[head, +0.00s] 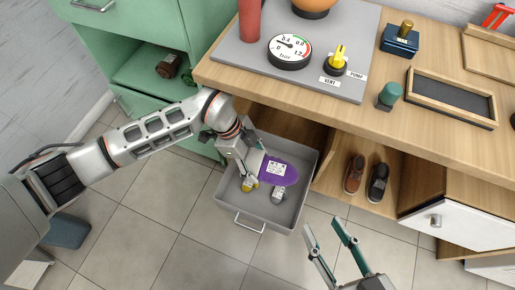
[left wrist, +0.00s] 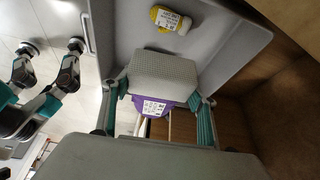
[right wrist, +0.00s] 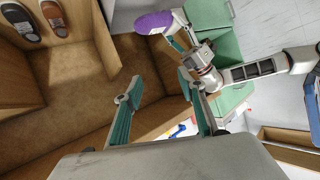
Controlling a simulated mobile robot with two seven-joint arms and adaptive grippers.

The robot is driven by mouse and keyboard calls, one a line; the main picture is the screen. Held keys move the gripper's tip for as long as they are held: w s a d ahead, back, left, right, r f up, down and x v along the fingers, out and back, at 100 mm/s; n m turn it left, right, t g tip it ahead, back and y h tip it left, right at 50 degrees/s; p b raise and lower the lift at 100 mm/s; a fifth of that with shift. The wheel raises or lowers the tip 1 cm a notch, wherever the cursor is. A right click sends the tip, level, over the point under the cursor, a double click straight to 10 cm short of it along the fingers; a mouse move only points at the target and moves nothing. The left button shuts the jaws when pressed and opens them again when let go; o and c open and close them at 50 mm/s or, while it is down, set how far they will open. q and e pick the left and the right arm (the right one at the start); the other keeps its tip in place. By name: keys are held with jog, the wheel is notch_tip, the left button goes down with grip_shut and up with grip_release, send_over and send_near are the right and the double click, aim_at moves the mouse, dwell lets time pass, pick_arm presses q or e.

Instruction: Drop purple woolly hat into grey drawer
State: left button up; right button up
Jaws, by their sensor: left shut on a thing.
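The purple woolly hat (head: 290,176) hangs over the open grey drawer (head: 268,221) in the head view, with a white label on it. My left gripper (head: 252,152) is shut on the hat. In the left wrist view the purple part (left wrist: 150,105) shows between the fingers, with a pale grey textured part beyond it that seems to belong to the hat. In the right wrist view the hat (right wrist: 153,22) shows at the top. The gap between hat and drawer floor is hard to judge. My right gripper (head: 321,226) is open and empty, to the right of the drawer.
Shoes (head: 354,175) sit on a shelf at right. The tiled floor in front is clear.

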pick_arm(q)
jog(key=f+b, duration=0.1)
jog(key=f, duration=0.1)
jog(key=s+f+b, duration=0.1)
jog(key=f, duration=0.1)
jog(key=shift+s+f+b, duration=0.1)
jog(key=shift+f+b, duration=0.2)
jog(key=shift+b, duration=0.1)
jog(key=shift+w+f+b, duration=0.3)
jog(key=shift+f+b, duration=0.15)
jog(key=shift+b, duration=0.15)
pick_arm(e)
jog(key=s+a+m, duration=0.2)
jog(key=a+m, duration=0.1)
jog(key=s+a+f+m, duration=0.1)
jog(key=a+m, duration=0.1)
jog(key=shift+f+t+y, duration=0.1)
jog(key=shift+t+y, duration=0.2)
pick_arm(q)
jog(key=o, duration=1.4)
pick_arm(e)
jog(key=shift+w, duration=0.1)
